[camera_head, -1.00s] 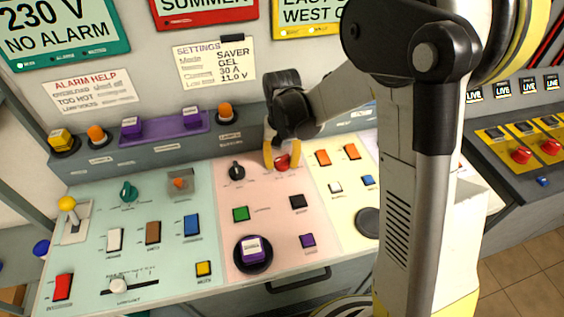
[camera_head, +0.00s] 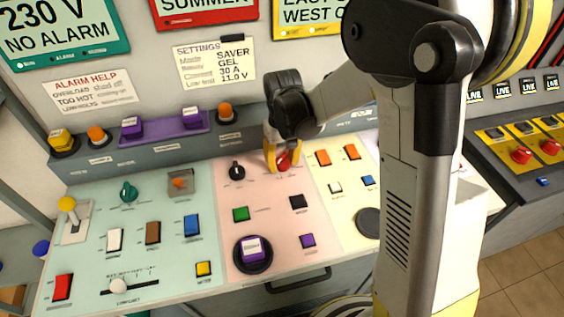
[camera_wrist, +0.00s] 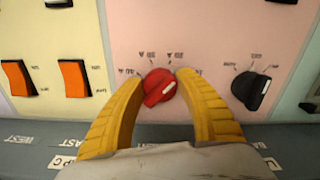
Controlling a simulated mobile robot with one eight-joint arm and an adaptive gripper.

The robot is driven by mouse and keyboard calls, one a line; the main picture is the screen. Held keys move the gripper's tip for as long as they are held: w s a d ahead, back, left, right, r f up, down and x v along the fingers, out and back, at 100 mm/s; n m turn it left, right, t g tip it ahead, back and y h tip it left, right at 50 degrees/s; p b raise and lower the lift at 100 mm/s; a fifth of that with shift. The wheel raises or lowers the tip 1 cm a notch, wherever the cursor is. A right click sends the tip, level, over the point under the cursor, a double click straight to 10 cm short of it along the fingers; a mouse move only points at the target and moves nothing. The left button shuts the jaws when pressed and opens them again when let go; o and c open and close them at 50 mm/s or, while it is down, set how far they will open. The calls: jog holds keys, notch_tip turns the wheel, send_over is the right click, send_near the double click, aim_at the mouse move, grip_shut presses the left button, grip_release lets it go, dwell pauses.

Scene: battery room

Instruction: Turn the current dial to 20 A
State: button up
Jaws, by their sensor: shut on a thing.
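The red current dial (camera_wrist: 157,94) sits on the pink panel section, between the two yellow fingertips of my gripper (camera_wrist: 159,86) in the wrist view. The gripper is shut on it.
A black knob (camera_wrist: 251,89) stands beside the dial, also seen in the head view (camera_head: 236,171). Orange switches (camera_wrist: 73,78) are on the other side. A grey ledge (camera_wrist: 40,135) runs close behind.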

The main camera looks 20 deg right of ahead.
aim_at(283, 159)
jog(key=shift+d+n, duration=0.1)
jog(key=shift+n, duration=2)
jog(key=o, duration=1.2)
jog(key=shift+w, duration=0.1)
jog(key=shift+c, duration=0.2)
notch_tip(283, 159, up, 12)
jog(key=shift+r, duration=0.1)
